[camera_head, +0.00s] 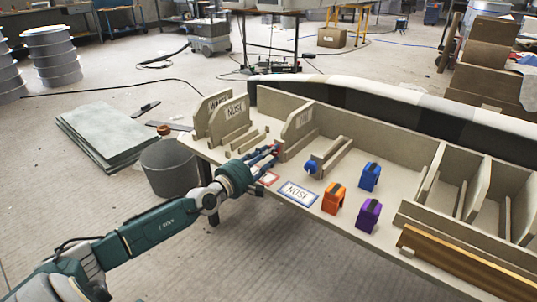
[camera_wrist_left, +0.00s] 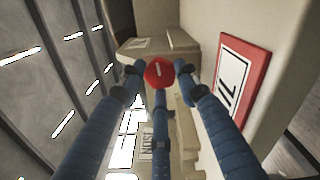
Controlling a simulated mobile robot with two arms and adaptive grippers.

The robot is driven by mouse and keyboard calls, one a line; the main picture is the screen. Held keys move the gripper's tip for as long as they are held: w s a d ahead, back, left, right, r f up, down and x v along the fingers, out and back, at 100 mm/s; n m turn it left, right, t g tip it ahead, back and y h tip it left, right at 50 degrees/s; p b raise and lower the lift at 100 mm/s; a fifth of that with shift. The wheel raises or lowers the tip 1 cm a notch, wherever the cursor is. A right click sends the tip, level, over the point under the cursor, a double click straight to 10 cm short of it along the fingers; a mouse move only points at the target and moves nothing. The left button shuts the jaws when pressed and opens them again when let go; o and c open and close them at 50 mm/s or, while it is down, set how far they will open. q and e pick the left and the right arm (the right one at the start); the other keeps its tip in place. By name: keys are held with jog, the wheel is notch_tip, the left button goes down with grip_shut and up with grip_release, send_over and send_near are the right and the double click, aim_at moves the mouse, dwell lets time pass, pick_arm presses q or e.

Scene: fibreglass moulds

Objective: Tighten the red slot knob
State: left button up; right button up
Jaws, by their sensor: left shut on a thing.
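The red slot knob (camera_head: 277,147) shows as a small spot at my left fingertips in the head view, beside a beige upright mould part. In the left wrist view the round red knob (camera_wrist_left: 158,72) has a pale slot mark on its face. My left gripper (camera_head: 272,153) reaches in low over the table's left part. Its blue fingers close around the knob, from both sides and below, in the wrist view (camera_wrist_left: 161,80). The knob's back side is hidden. My right gripper is not in view.
A blue knob (camera_head: 311,168) sits at a slotted beige part to the right. Orange (camera_head: 333,198), purple (camera_head: 369,215) and blue (camera_head: 370,177) blocks stand on the beige table. A blue-bordered NOSE label (camera_head: 298,192) lies in front. Upright beige panels (camera_head: 233,112) stand behind my gripper.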

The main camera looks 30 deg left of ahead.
pick_arm(q)
jog(key=shift+s+f, duration=0.1)
jog(key=shift+f, duration=0.25)
jog(key=o, duration=1.1)
jog(key=shift+a, duration=0.1)
jog(key=shift+o, duration=0.2)
jog(key=shift+r, duration=0.1)
jog(key=shift+r, duration=0.1)
jog(key=s+a, duration=0.1)
jog(key=s, duration=1.1)
